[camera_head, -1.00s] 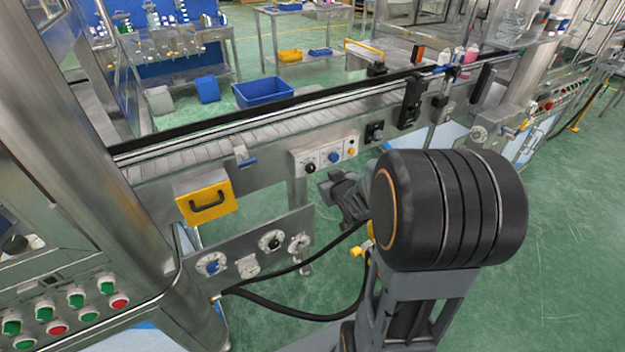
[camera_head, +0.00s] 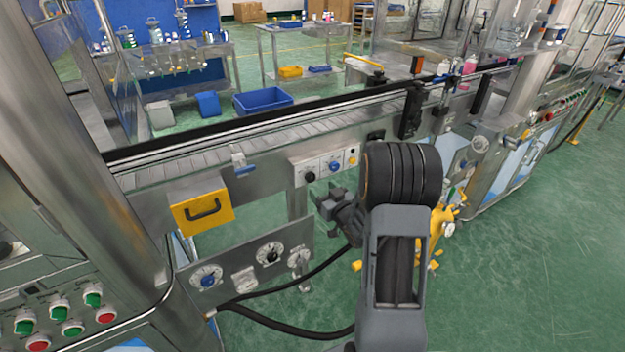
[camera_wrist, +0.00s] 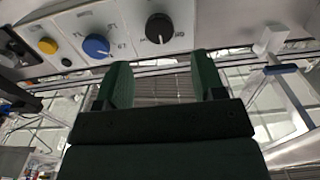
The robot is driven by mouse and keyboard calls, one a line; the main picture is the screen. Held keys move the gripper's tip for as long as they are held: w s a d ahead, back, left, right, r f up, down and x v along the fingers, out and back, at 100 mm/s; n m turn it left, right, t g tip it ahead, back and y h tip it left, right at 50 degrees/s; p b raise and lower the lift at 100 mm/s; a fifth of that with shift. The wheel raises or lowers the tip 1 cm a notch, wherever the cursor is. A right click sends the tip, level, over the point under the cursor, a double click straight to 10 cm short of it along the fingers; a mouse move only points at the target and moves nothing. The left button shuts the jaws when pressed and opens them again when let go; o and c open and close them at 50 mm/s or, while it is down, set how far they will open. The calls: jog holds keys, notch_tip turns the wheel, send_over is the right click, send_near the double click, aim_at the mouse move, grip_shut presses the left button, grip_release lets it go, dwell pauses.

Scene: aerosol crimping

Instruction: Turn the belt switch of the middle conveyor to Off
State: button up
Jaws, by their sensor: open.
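The white control panel (camera_head: 325,167) on the middle conveyor's side has a black knob (camera_head: 310,176), a blue knob (camera_head: 335,166) and a yellow button (camera_head: 351,161). The wrist view shows them flipped: the black knob (camera_wrist: 159,28) is nearest the gripper, with the blue knob (camera_wrist: 96,46) and yellow button (camera_wrist: 47,46) to its left. Small markings surround the black knob, but I cannot read its setting surely. My gripper (camera_head: 328,200) is just below the panel, its fingers open and empty. In the wrist view my gripper (camera_wrist: 162,72) points toward the black knob, apart from it.
A blue-tabbed bracket (camera_head: 243,164) sticks out from the conveyor (camera_head: 200,160). Black hoses loop below. Open green floor lies to the right.

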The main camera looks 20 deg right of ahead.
aim_at(311, 178)
jog(key=w, duration=0.6)
jog(key=shift+w+a, duration=0.25)
jog(key=shift+a, duration=0.15)
jog(key=shift+c, duration=0.4)
jog(key=c, duration=0.8)
jog(key=shift+f, duration=0.1)
jog(key=shift+c, duration=0.2)
